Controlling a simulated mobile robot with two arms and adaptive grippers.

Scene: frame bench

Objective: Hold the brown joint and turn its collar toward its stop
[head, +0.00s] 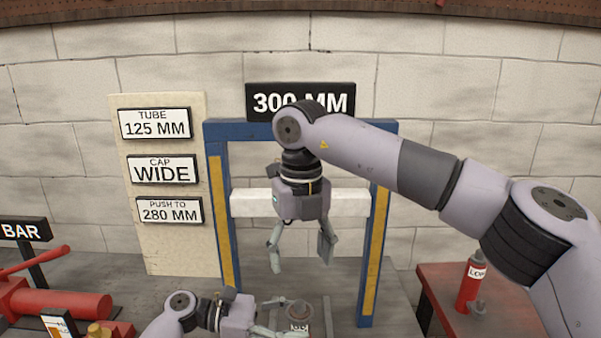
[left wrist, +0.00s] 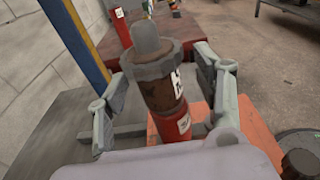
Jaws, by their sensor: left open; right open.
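The brown joint (left wrist: 163,95) stands in the left wrist view with a wide grey collar (left wrist: 151,66) and a narrower grey top (left wrist: 146,38). A white label sits on its side. In the head view the joint (head: 298,311) is low in the middle, seen from above. My left gripper (head: 277,318) is open, its fingers at either side of the joint; in the left wrist view its fingers (left wrist: 163,100) flank the brown body, and I cannot tell whether they touch. My right gripper (head: 301,260) is open and empty, pointing down above the joint.
A blue frame (head: 218,225) with a white crossbar (head: 250,203) stands behind. A red bottle (head: 468,285) stands on a red bench (head: 440,290) at right. A red tool (head: 60,304) lies at left. A sign board (head: 160,240) stands against the wall.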

